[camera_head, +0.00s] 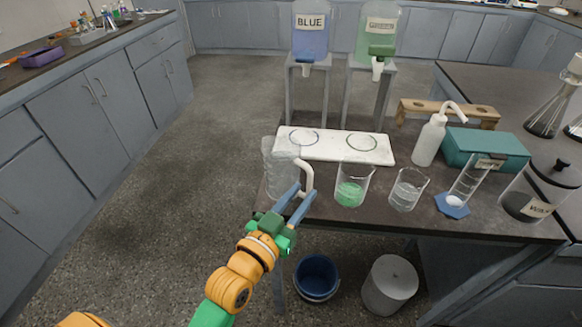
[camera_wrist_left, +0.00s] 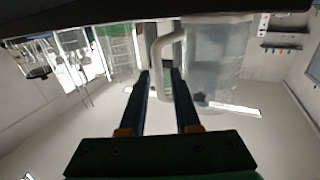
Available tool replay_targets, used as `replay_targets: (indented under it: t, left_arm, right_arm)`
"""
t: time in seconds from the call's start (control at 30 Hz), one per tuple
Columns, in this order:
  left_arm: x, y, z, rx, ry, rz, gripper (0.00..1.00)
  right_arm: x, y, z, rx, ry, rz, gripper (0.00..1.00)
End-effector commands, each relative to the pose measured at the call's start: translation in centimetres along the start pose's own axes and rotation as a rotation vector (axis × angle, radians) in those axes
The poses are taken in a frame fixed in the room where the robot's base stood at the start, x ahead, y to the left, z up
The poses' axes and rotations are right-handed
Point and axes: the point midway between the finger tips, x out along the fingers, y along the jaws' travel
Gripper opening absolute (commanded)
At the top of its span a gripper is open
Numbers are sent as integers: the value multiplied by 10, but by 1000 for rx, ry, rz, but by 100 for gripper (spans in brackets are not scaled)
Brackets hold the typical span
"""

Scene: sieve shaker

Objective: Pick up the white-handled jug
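The white-handled jug (camera_head: 279,166) is clear and stands at the left edge of the dark table. Its white handle (camera_head: 306,175) faces right, towards the beakers. My left gripper (camera_head: 298,194) comes in from below, its fingertips at the handle. In the left wrist view, the handle (camera_wrist_left: 157,62) runs between the two separated fingertips (camera_wrist_left: 160,75), and the clear jug body (camera_wrist_left: 213,65) is to the right. The fingers look open around the handle, with a small gap beside it. My right gripper is not in view.
A beaker of green liquid (camera_head: 349,193) stands just right of the handle, with a clear beaker (camera_head: 407,190) beyond. A white board (camera_head: 342,146) lies behind. A white squeeze bottle (camera_head: 430,141) and teal box (camera_head: 487,147) stand further right. A blue bucket (camera_head: 316,276) is on the floor.

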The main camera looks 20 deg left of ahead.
Motion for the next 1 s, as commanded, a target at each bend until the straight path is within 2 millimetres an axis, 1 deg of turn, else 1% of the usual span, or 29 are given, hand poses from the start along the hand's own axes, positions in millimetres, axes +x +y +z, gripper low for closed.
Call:
replay_targets:
  t: [0.07,0.17,0.3,0.4,0.5,0.67,0.77,0.8,1.0]
  left_arm:
    - [5,0,-3,0,10,-1,31]
    - [20,0,-4,0,10,-1,31]
    - [48,4,-3,-2,9,0,31]
    - [64,4,-2,1,9,0,31]
    - [71,4,-1,1,7,0,31]
    - [70,4,-1,1,6,0,31]
    - [70,4,-1,1,6,0,7]
    - [70,4,-1,1,6,0,0]
    - [70,4,-1,1,6,0,0]
  right_arm:
    - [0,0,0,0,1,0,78]
    - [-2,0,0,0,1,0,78]
    - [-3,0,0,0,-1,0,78]
    - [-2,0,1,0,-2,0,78]
    - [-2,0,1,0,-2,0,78]
    - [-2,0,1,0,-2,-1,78]
    - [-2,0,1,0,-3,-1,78]
    - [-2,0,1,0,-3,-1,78]
    - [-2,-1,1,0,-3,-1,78]
